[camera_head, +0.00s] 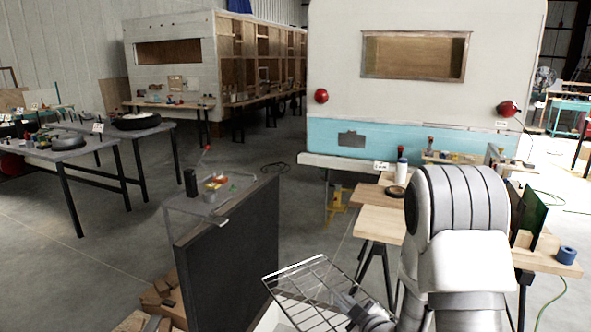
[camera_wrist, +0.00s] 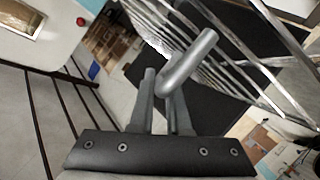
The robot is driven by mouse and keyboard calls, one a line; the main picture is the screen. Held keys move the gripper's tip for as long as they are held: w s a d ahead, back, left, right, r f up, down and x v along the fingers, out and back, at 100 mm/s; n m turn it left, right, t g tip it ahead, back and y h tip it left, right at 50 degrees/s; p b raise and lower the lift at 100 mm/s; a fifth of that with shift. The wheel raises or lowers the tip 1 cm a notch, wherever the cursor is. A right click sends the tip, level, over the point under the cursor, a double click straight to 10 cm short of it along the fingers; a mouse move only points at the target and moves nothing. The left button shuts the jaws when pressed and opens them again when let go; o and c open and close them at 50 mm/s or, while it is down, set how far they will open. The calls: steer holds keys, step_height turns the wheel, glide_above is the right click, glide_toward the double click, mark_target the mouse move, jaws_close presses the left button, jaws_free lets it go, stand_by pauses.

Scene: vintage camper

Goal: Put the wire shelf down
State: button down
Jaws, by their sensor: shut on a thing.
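The wire shelf (camera_head: 311,291) is a silvery rectangular grid at the lower middle of the head view, held tilted in the air. My gripper (camera_head: 356,314) is at its lower right side and is shut on it. In the wrist view the wire shelf (camera_wrist: 283,36) fills the upper right, its bars running diagonally. The gripper fingers (camera_wrist: 172,88) show there close together beside the bars. The exact point of grip is hard to make out.
A dark upright cabinet (camera_head: 225,262) with small items on top stands just left of the shelf. A wooden workbench (camera_head: 377,222) is behind my arm. Wood blocks (camera_head: 160,297) lie at lower left. Open concrete floor (camera_head: 80,275) spreads left.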

steer(key=shift+s+d+f+m+t+h, duration=0.1)
steer(key=shift+d+m+t+h, duration=0.05)
steer(key=shift+m+h, duration=0.35)
steer(key=shift+s+d+f+m+t+h, duration=0.15)
steer(key=shift+m+h, duration=0.25)
steer(key=shift+h, duration=0.2)
steer(key=shift+s+d+f+m+h, duration=0.2)
steer(key=shift+s+d+m+h, duration=0.4)
steer(key=shift+m+h, duration=0.45)
steer(key=f, duration=0.2)
steer(key=s+f, duration=0.1)
steer(key=f, duration=0.1)
steer(key=shift+d+f, duration=0.1)
steer(key=shift+f, duration=0.05)
steer(key=shift+s+d+f, duration=0.1)
steer(key=shift+s+f, duration=0.1)
